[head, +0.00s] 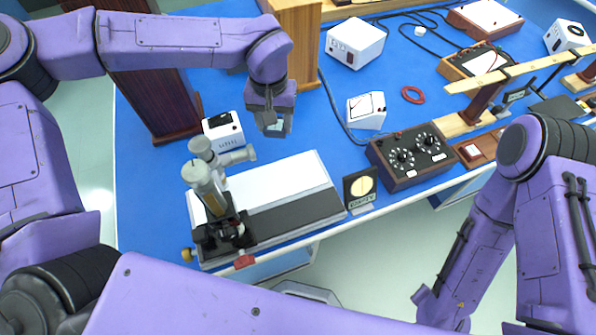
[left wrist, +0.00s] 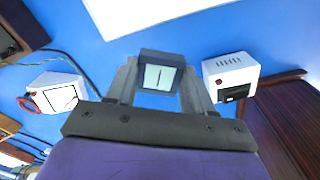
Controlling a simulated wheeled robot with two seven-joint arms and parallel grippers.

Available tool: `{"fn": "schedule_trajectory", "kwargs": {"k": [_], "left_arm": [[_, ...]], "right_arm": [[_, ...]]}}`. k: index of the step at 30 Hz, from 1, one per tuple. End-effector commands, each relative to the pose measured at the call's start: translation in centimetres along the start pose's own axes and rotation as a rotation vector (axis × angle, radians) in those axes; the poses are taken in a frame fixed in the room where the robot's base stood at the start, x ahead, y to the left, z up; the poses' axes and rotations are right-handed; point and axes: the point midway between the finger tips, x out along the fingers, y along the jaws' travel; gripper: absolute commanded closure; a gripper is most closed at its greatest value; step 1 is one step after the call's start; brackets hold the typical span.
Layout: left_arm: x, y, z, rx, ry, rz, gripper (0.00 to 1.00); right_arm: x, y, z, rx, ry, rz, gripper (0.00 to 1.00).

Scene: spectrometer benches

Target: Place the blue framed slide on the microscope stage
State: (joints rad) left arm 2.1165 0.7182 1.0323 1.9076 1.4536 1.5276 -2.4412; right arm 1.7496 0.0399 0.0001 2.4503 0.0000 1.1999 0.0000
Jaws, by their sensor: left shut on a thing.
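My left gripper (head: 275,127) is shut on a small framed slide, held in the air above the blue bench, behind and to the right of the microscope. In the left wrist view the slide (left wrist: 160,77) sits between the two fingers, with a dark bluish frame and a pale window split by a thin line. The microscope (head: 207,190) has a pale and brass tube and a black lower part. Its dark stage area (head: 226,232) is low at the front and partly hidden by the tube. My right arm shows at the right, but its gripper does not.
A white and dark flat panel (head: 285,200) lies right of the microscope. A small white box (head: 223,130) stands close to the left gripper. A black-framed stand (head: 360,187), a dial box (head: 410,158) and a white meter (head: 366,110) stand to the right. Tall wooden blocks stand behind.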

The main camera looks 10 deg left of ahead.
Motion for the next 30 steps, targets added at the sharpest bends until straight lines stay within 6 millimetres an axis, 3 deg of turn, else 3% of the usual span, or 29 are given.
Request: {"fn": "schedule_trajectory", "kwargs": {"k": [1,3,9,14,17,25,30], "left_arm": [[-1.6,2.1,0.9,-0.030,0.006,0.000,0.78],[-3.1,5.3,2.5,-0.104,0.010,0.004,0.78],[-5.7,13.1,8.9,-0.339,-0.001,-0.002,0.78],[-6.0,15.6,12.1,-0.458,-0.011,-0.013,0.78],[-5.7,14.9,12.2,-0.484,-0.013,-0.017,0.78],[-2.6,7.7,9.5,-0.488,-0.015,-0.015,0.78],[1.2,4.8,8.5,-0.484,-0.016,-0.016,0.78]], "right_arm": [[-1.1,0.1,-0.5,0.000,0.000,-0.001,0.57],[-1.9,0.1,-0.8,0.000,0.001,-0.001,0.57],[-4.0,0.3,-1.7,0.000,0.001,-0.001,0.57],[-4.6,0.4,-1.9,0.000,0.001,0.000,0.57],[-5.0,0.4,-2.1,0.000,0.001,0.000,0.57],[-7.4,0.7,-3.1,0.000,0.001,0.000,0.57],[-7.9,0.7,-3.3,0.000,0.001,0.000,0.57]]}}
